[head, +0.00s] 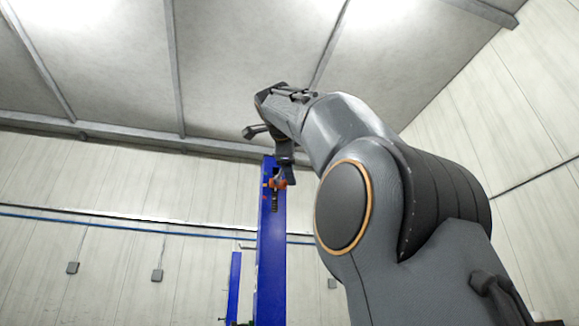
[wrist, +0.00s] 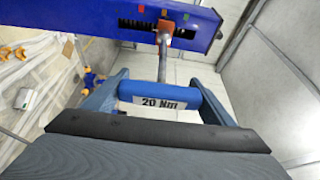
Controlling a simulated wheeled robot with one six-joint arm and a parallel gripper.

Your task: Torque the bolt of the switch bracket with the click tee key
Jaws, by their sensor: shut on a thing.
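My gripper (wrist: 160,98) is shut on the blue handle of the click tee key (wrist: 152,90), which has a white "20 Nm" label. Its metal shaft runs away from my gripper to the orange switch bracket (wrist: 165,26) on the blue column (wrist: 90,18). The shaft's end meets or overlaps the bracket in the wrist view; the bolt is hidden there, and I cannot tell if the key is seated on it. In the head view my gripper (head: 286,168) is high up beside the blue column (head: 270,255), close to the orange bracket (head: 277,184).
A dark slot with small red, orange and green marks (wrist: 165,14) lies by the bracket on the column. A second, shorter blue post (head: 234,285) stands behind. Far below at left are blue and orange parts (wrist: 92,78). Room to the right of the column looks free.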

